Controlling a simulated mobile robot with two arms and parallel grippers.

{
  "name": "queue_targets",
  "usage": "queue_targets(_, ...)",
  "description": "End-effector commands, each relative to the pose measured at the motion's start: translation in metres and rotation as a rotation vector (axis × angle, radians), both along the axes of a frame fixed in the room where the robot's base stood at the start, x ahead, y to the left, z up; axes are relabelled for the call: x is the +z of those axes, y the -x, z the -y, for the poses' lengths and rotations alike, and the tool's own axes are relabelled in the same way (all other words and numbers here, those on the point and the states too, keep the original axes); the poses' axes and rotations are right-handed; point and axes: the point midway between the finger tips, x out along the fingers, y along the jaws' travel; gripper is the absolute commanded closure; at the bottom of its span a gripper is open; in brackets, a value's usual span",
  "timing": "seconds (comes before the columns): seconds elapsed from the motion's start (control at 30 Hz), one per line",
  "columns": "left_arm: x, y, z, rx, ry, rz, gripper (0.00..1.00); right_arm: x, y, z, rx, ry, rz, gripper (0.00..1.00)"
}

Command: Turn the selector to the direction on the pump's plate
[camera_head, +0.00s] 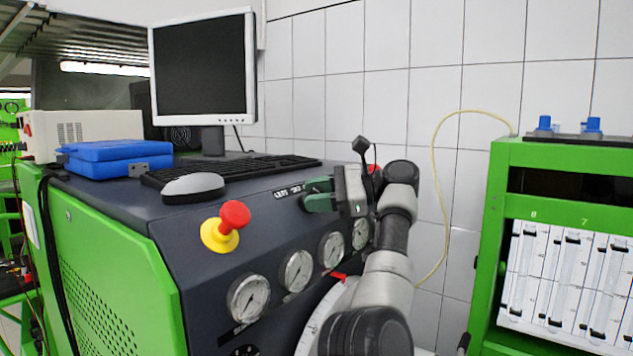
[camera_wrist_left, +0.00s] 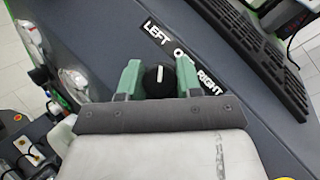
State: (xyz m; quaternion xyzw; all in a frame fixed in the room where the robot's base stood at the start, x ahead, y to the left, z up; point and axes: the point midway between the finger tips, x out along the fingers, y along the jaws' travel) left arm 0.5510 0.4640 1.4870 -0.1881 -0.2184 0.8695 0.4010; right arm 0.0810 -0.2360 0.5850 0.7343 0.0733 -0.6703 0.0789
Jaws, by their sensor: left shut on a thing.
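The selector is a round black knob (camera_wrist_left: 157,84) with a white mark, seen in the wrist view below the black label strip (camera_wrist_left: 181,56) that reads LEFT, OFF, RIGHT. The white mark points roughly at the middle of the strip, near OFF. My left gripper (camera_head: 319,194) has green fingers, one on each side of the knob, and is shut on it. In the head view the fingers hide the knob, and the label (camera_head: 289,191) shows partly beside them. The pump's plate cannot be made out. My right gripper is not in view.
A red and yellow emergency button (camera_head: 227,226) sticks up left of my gripper. Several gauges (camera_head: 297,270) line the sloped panel below. A keyboard (camera_head: 222,170), mouse (camera_head: 193,188) and monitor (camera_head: 204,68) stand on the bench top. A green flow-meter cabinet (camera_head: 498,178) is at right.

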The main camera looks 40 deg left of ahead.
Motion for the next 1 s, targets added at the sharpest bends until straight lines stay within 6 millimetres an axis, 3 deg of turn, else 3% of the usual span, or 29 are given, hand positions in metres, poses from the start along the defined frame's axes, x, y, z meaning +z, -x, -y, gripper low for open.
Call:
queue_targets(0.23, 0.004, 0.000, 0.000, 0.068, -0.010, 0.070, 0.89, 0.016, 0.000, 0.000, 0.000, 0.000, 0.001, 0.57)
queue_targets(0.8, 0.002, 0.000, 0.000, 0.090, -0.013, 0.095, 0.89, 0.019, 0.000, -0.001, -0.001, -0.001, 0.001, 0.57)
queue_targets(0.83, 0.002, 0.000, 0.000, 0.090, -0.014, 0.096, 0.62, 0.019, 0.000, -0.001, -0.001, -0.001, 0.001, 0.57)
queue_targets(1.0, 0.001, 0.000, 0.000, 0.091, -0.013, 0.094, 0.40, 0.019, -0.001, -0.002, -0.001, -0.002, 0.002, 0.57)
